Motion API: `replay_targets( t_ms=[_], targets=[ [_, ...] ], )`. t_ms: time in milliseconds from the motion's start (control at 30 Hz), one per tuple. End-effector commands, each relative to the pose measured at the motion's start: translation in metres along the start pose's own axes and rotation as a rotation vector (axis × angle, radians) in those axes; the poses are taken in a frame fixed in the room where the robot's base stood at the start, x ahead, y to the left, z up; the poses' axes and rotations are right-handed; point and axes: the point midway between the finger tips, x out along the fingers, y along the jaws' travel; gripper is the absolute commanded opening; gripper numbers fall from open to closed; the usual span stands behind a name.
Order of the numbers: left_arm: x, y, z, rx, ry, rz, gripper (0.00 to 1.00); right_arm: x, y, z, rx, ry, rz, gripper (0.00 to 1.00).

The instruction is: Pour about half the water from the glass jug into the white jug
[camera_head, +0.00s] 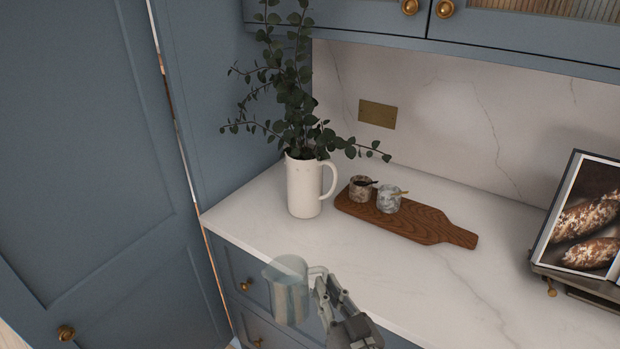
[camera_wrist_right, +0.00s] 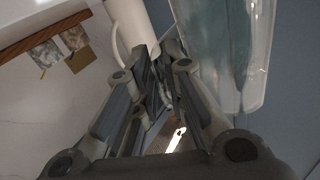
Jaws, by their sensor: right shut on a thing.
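The glass jug (camera_head: 287,298) is roughly upright in front of the counter's front edge, left of my right gripper (camera_head: 322,287). My right gripper is shut on the jug's handle. The clear jug also fills the upper right of the right wrist view (camera_wrist_right: 222,45). Its water line is hard to make out. The white jug (camera_head: 302,188) stands upright on the counter, farther back, with its handle to the right. Leafy green branches (camera_head: 297,95) stand in its mouth and hide much of the opening. It also shows in the right wrist view (camera_wrist_right: 131,25). My left gripper is not in view.
A wooden board (camera_head: 427,222) with two small stone pots (camera_head: 389,199) lies right of the white jug. A book on a stand (camera_head: 585,225) is at the far right. A tall blue panel (camera_head: 215,100) closes the left side. The counter (camera_head: 400,280) is clear in front.

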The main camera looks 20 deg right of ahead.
Motion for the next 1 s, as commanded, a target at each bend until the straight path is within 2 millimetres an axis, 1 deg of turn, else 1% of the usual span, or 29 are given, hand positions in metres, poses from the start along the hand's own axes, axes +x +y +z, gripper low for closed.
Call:
replay_targets(
  t_ms=[33, 167, 367, 500, 567, 600, 700, 833, 900, 1000],
  targets=[
    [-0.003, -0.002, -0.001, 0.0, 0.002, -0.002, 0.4, 0.017, -0.002, -0.005, 0.001, 0.011, -0.013, 0.0],
    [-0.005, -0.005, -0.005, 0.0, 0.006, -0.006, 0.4, 0.055, -0.004, -0.005, 0.001, 0.008, -0.035, 0.0],
    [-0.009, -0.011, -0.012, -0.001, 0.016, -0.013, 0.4, 0.115, -0.004, -0.015, 0.001, 0.004, -0.065, 0.0],
    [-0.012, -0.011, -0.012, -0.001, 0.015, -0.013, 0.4, 0.157, -0.002, -0.03, 0.002, 0.003, -0.081, 0.0],
    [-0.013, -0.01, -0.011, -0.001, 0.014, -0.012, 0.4, 0.175, 0.0, -0.038, 0.001, 0.001, -0.086, 0.0],
    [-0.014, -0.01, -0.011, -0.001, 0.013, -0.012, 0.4, 0.187, 0.002, -0.043, 0.002, 0.001, -0.088, 0.0],
    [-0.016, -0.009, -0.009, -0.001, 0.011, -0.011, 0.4, 0.213, 0.006, -0.059, 0.003, 0.0, -0.094, 0.0],
    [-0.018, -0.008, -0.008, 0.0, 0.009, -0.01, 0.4, 0.238, 0.011, -0.076, 0.003, -0.002, -0.098, 0.0],
    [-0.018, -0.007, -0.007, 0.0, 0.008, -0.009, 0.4, 0.247, 0.013, -0.083, 0.004, -0.003, -0.099, 0.0],
    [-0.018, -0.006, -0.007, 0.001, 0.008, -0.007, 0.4, 0.256, 0.015, -0.089, 0.005, -0.005, -0.101, 0.0]
  ],
)
